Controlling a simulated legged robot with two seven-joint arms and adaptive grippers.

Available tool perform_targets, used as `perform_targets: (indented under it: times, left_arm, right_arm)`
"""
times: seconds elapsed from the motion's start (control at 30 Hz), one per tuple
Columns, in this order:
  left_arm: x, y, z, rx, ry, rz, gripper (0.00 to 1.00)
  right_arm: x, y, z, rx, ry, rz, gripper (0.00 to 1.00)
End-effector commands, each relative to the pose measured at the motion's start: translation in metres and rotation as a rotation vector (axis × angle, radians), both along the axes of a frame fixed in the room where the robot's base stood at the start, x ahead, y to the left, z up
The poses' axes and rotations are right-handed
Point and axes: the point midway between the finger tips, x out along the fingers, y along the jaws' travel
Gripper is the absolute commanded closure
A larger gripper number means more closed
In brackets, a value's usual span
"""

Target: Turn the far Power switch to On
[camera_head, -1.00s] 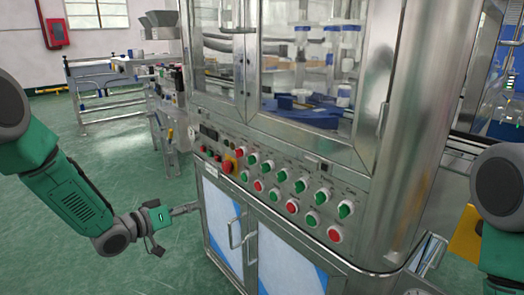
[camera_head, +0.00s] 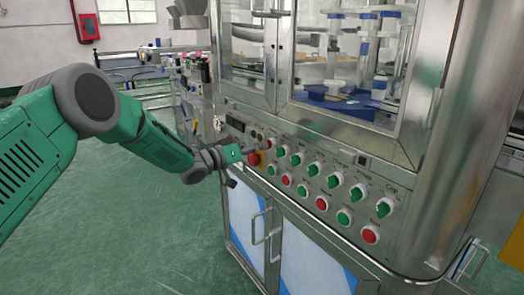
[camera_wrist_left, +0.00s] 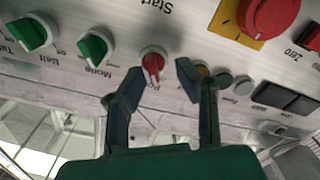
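The red rotary switch (camera_wrist_left: 153,65) sits on the steel panel in the left wrist view; its label is mostly hidden, showing only a "Po"-like start. In the head view it is the small red knob (camera_head: 269,143) at the panel's far end. My left gripper (camera_head: 255,151) reaches the panel from the left. In the wrist view its two dark fingers (camera_wrist_left: 160,70) are apart, with the red switch between the tips. I cannot tell whether they touch it. My right gripper is out of view.
A red emergency stop (camera_wrist_left: 268,14) on a yellow plate is close by. Green rotary switches (camera_wrist_left: 96,46) stand beside the red one. Several green and red buttons fill the panel. Cabinet doors with handles (camera_head: 268,226) are below; glass doors are above.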

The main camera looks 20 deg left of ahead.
Motion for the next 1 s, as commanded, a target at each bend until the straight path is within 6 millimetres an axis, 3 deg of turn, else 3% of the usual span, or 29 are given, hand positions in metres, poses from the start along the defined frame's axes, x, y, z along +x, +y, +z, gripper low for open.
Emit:
perform_targets:
  times: [0.2, 0.47, 0.53, 0.57, 1.0]
  left_arm:
    - [0.0112, -0.0120, 0.0011, 0.002, -0.001, 0.000, 0.72]
    - [0.0117, -0.0097, 0.0005, 0.000, 0.000, 0.000, 0.72]
    - [0.0117, -0.0095, 0.0004, 0.000, 0.000, 0.000, 0.96]
    - [0.0117, -0.0092, 0.0003, 0.000, 0.000, 0.000, 1.00]
    - [0.0116, -0.0075, 0.0004, 0.034, -0.024, 0.004, 1.00]
  right_arm:
    - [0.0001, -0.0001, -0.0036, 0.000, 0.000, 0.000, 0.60]
    - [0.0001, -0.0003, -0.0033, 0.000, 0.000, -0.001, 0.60]
    - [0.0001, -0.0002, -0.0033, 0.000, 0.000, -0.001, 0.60]
    - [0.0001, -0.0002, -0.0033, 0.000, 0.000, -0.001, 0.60]
    - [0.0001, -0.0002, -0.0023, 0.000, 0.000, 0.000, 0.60]
